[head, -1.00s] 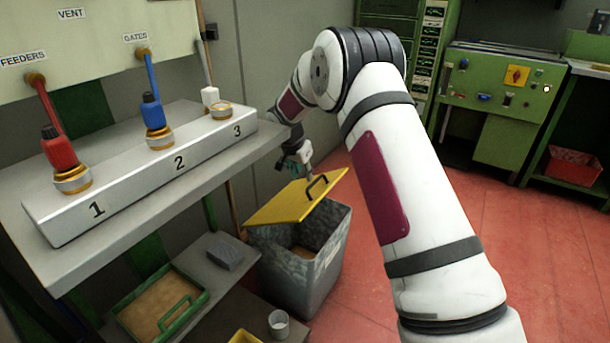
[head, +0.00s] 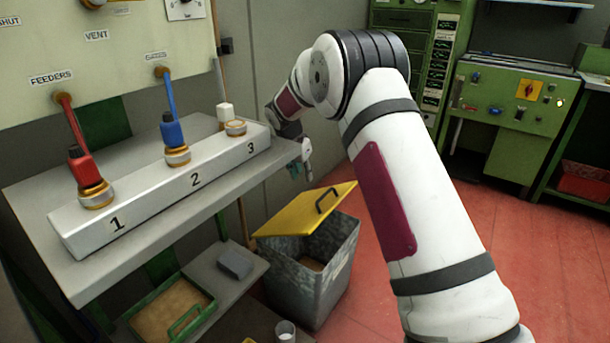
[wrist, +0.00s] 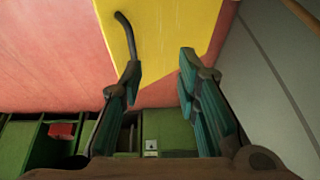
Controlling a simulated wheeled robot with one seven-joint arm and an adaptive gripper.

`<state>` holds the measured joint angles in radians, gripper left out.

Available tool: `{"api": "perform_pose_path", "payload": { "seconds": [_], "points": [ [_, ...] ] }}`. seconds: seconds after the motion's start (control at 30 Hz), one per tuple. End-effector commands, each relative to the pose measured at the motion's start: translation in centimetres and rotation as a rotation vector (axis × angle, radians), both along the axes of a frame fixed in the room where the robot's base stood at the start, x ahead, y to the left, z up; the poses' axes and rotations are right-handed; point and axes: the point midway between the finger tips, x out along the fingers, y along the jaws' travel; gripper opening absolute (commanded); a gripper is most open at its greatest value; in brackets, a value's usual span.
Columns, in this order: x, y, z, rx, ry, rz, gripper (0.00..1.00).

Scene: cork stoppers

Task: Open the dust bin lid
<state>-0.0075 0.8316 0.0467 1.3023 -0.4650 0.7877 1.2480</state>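The dust bin (head: 318,278) is a grey metal box on the red floor, below the right end of the shelf. Its yellow lid (head: 296,214) is raised and tilted, and brown contents show in the opening. A dark handle (head: 327,198) is on the lid. My gripper (head: 302,170) is above and behind the lid, partly hidden by my arm and the shelf end. In the wrist view the gripper (wrist: 160,85) has its teal fingers apart with nothing between them.
A shelf (head: 50,215) holds a numbered block (head: 150,198) with red, blue and white-topped stoppers, close to my wrist. A green tray (head: 165,310) and grey block (head: 235,263) sit lower. Green cabinets (head: 510,115) stand behind. Red floor right of the bin is clear.

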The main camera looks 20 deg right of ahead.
Motion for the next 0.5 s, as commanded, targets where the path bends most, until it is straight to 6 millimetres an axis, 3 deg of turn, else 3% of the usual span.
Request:
{"api": "perform_pose_path", "payload": {
  "seconds": [0.5],
  "points": [
    [0.1, 1.6, 2.6, 0.000, 0.000, 0.001, 0.30]
  ]
}}
